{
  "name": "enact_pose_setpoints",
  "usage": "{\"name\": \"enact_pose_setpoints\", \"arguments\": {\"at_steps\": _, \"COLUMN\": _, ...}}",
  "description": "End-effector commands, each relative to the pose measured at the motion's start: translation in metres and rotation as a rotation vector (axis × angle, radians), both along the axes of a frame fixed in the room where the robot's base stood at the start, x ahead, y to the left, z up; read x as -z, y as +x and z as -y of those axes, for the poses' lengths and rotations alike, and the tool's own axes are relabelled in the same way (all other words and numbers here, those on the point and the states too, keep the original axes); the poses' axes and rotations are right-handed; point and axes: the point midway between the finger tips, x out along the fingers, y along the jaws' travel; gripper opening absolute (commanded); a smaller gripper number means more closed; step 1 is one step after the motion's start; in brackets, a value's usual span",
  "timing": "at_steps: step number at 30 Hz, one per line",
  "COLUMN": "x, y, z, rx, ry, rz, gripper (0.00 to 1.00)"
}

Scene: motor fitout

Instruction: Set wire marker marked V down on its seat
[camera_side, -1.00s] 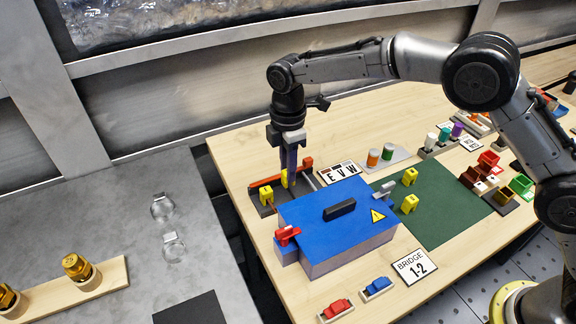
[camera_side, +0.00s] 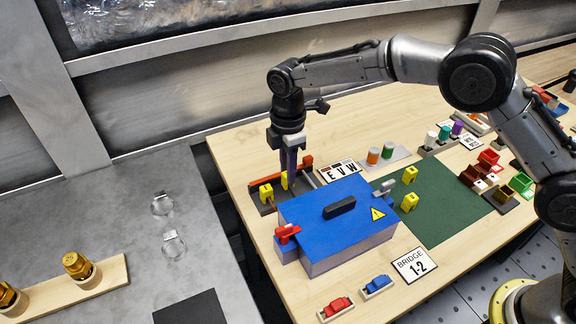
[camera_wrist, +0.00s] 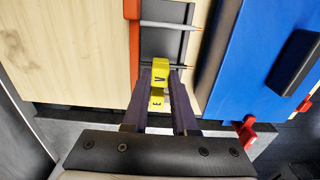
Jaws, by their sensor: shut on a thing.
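My gripper (camera_side: 287,186) is shut on the yellow wire marker marked V (camera_wrist: 160,73), over the dark tray (camera_wrist: 154,46) behind the blue box. In the side view the held marker (camera_side: 285,180) shows between the fingertips, upright. In the wrist view it is beside a thin pin that crosses the tray; I cannot tell whether it rests on its seat. A yellow marker marked E (camera_wrist: 156,101) stands close by in the tray and shows in the side view (camera_side: 266,193), apart from the held one. The fingers partly hide the seat.
The blue box (camera_side: 318,221) with a black handle stands close in front of the tray. A red-orange bar (camera_wrist: 132,62) runs along the tray's other side. Two more yellow markers (camera_side: 410,203) stand on the green mat (camera_side: 440,218). An E V W sign (camera_side: 340,172) lies right of the tray.

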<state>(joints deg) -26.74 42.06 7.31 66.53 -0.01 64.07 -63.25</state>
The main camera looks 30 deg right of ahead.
Motion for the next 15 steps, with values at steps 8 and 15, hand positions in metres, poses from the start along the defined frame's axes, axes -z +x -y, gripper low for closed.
{"name": "enact_pose_setpoints", "arguments": {"at_steps": 8, "x": 0.007, "y": 0.0, "z": 0.0, "rx": 0.0, "ry": 0.0, "rz": -0.001, "gripper": 0.0}}
{"name": "enact_pose_setpoints", "arguments": {"at_steps": 15, "x": 0.012, "y": 0.0, "z": 0.0, "rx": 0.0, "ry": 0.0, "rz": -0.001, "gripper": 0.0}}
